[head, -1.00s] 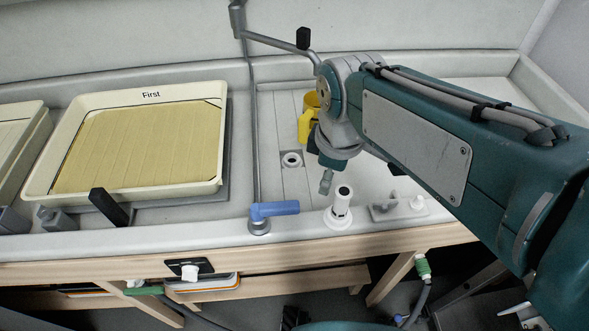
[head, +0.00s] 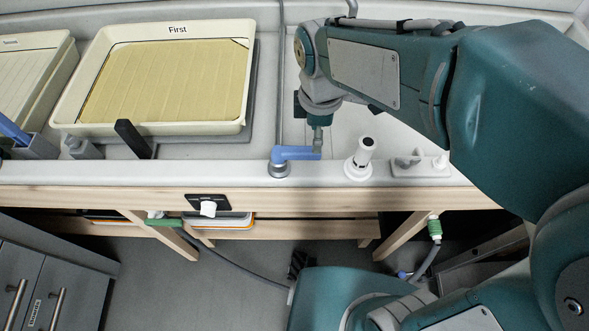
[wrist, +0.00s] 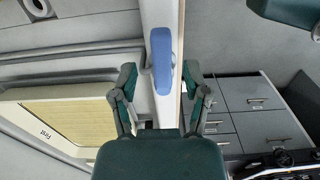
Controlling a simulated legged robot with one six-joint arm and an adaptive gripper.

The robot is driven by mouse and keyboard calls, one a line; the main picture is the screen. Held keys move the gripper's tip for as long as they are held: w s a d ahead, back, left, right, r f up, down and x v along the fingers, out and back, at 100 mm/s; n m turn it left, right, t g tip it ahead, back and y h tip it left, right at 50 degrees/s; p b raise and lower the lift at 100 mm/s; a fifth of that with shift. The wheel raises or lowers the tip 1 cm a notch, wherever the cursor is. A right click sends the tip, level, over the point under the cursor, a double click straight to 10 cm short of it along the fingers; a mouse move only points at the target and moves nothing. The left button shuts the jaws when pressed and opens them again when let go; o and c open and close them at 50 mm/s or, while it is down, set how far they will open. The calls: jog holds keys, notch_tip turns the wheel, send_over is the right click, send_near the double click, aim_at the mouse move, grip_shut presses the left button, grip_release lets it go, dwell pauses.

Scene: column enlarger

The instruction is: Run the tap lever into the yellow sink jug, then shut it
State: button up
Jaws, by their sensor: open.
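The blue tap lever (head: 297,153) sits on a grey pivot at the sink's front edge and points right. A grey pipe rises behind it. My gripper (head: 317,143) is at the lever's right end in the head view, pointing down. In the wrist view my gripper (wrist: 160,74) is open, with a finger on either side of the blue lever (wrist: 162,58). Gaps show between the lever and both fingers. The yellow jug is not visible now; my arm covers that part of the sink in the head view.
A cream tray marked First (head: 61,112) lies left of the pipe. A black handle (head: 134,139) stands before it. A white cylinder (head: 363,152) and grey fittings (head: 412,162) stand right of the lever. Grey drawers (head: 45,290) stand below left.

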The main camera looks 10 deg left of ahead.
jog(key=shift+f, duration=1.85)
jog(key=shift+d+f, duration=0.1)
jog(key=shift+f, duration=0.4)
jog(key=shift+c, duration=0.3)
